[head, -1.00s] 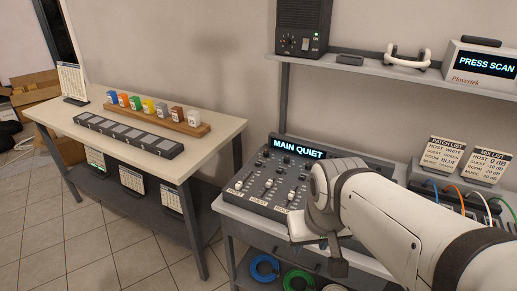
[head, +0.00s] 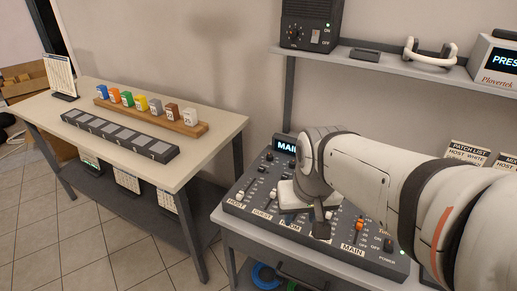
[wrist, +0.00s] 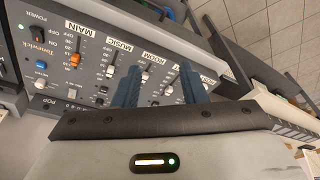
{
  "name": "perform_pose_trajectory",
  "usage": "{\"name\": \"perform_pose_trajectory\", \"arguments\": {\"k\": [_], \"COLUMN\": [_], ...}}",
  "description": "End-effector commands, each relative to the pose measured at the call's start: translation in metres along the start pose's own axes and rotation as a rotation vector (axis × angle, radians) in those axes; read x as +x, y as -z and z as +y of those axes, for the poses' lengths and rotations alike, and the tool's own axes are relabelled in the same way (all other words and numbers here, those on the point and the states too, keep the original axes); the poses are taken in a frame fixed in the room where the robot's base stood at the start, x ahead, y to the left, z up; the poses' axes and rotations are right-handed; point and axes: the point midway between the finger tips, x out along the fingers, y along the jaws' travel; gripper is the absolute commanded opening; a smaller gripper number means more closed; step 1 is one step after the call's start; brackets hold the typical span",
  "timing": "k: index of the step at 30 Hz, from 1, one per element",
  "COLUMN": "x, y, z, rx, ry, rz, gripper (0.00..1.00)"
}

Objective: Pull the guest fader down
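The grey mixer (head: 345,258) lies on the right-hand desk, with fader strips labelled HOST, GUEST, ROOM and MAIN in the head view. The guest fader (head: 272,195) has a pale cap above its GUEST label. In the head view my gripper (head: 306,222) hangs right of the guest fader and hides part of the ROOM strip.
The main fader (head: 359,224) has an orange cap, right of my gripper. The music fader (wrist: 109,72) shows left of my fingers in the wrist view. A shelf (head: 390,63) runs above the mixer. A table (head: 215,120) with coloured blocks stands left, across a floor gap.

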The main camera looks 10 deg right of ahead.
Motion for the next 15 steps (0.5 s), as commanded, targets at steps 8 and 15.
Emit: {"name": "perform_pose_trajectory", "arguments": {"k": [8, 15], "x": [0.021, 0.068], "y": [0.090, 0.161], "z": [-0.004, -0.006], "rx": [0.186, 0.356], "ry": [-0.011, -0.033], "rz": [-0.079, -0.143], "gripper": [0.38, 0.38]}}
